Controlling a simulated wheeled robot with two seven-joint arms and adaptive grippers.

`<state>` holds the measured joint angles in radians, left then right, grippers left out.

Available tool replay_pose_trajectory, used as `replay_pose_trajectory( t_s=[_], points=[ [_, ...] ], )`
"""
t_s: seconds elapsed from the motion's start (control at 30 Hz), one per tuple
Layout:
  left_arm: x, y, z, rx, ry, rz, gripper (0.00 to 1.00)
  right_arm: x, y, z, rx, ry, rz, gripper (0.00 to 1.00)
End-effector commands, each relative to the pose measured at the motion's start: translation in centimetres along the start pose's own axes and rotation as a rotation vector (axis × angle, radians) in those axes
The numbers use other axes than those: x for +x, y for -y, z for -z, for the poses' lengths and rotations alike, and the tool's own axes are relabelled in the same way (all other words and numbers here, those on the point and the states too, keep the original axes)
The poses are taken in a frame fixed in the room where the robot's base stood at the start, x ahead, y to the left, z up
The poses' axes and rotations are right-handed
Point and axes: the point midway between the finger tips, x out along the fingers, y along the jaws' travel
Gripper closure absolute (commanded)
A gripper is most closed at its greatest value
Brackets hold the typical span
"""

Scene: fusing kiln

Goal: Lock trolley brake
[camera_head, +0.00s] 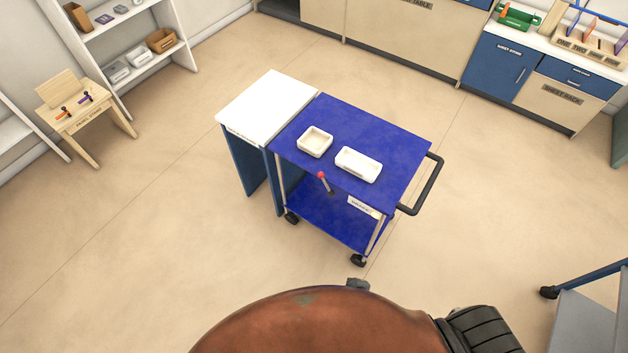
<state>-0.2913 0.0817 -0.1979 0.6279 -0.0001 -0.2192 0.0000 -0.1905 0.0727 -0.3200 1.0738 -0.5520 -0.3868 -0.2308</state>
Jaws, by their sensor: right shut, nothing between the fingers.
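The trolley (395,140) has a blue top, a blue lower shelf and dark casters. A lever with a red knob (321,175) stands out at its near side, tilted up and to the left; I take it for the brake. A small dark grey tip (357,285), which looks like part of my right gripper, shows over my orange-brown arm at the bottom. It is below the near caster, apart from the trolley and the lever. It is shut and empty; most of it is hidden behind the arm. My left gripper is out of view.
Two white dishes (315,142) stand on the trolley top. A white-topped table (262,105) stands close against the trolley's left side. A black handle (432,186) sticks out right. A grey-blue frame (590,310) is at lower right. Floor around the trolley is mostly clear.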

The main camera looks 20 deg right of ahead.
Motion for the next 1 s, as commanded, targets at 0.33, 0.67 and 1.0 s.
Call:
replay_pose_trajectory(
  t_s=[0.33,0.67,1.0],
  points=[
    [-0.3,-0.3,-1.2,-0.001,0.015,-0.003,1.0,-15.4,-22.6,24.2,-0.581,-0.114,-0.594,1.0],
    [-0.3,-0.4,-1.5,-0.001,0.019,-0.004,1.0,-23.1,-27.5,29.4,-0.699,-0.088,-0.801,1.0],
    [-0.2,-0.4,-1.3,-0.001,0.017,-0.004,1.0,-22.8,-27.6,29.5,-0.697,-0.088,-0.799,1.0]
  ],
)
